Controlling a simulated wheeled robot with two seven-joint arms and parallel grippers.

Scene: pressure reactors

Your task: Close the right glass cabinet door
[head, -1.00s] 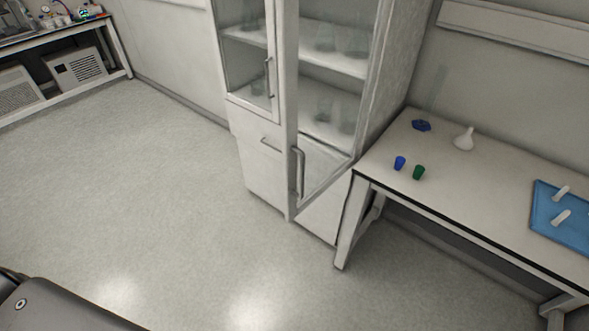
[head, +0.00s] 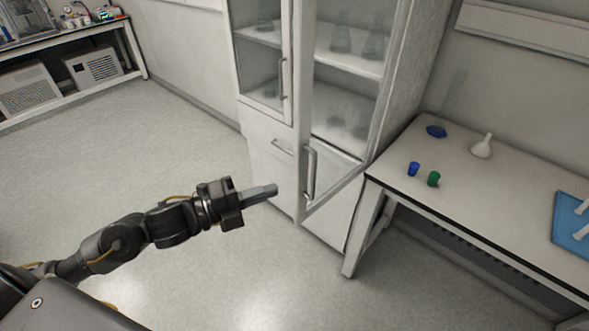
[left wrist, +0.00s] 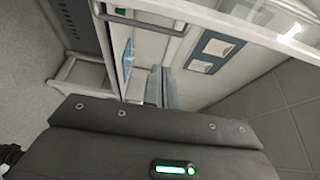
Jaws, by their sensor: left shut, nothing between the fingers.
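The right glass cabinet door (head: 345,120) stands partly open in the head view, swung out from the cabinet, with glassware on shelves seen through and behind it. Its grey vertical bar handle (head: 309,172) is near the door's free left edge. My left gripper (head: 274,190) is shut and empty, its fingers pointing right toward the door. In the picture it lies left of the handle and apart from it; the depth gap is hard to judge. In the left wrist view, a bar handle (left wrist: 140,22) shows near the top. My right gripper is out of view.
The left glass door (head: 264,60) looks shut, above a lower cupboard with a handle (head: 281,147). The floor at left is clear.

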